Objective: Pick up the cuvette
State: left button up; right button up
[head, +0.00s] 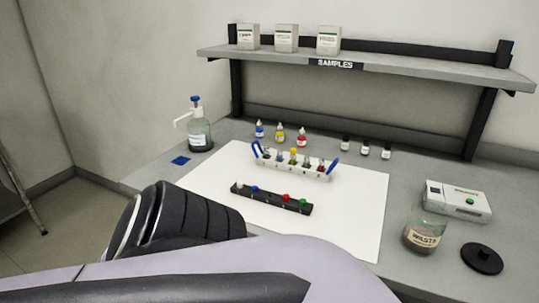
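A white rack (291,174) with blue end handles stands on a white mat (352,205) and holds several small tubes or vials. The pieces are too small for me to tell which one is the cuvette. My own arm, with a dark ribbed part and a pale link, fills the lower left and bottom of the head view and hides the near bench. Neither gripper shows.
Dropper bottles (280,134) and dark vials (364,149) stand behind. A waste jar (424,232), black lid (482,259) and white device (457,201) are right. A shelf (420,73) overhangs the back.

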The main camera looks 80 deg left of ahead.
aim_at(278, 152)
jog(key=k+j+u, duration=0.1)
jog(key=u, duration=0.25)
jog(key=j+u, duration=0.1)
jog(key=u, duration=1.7)
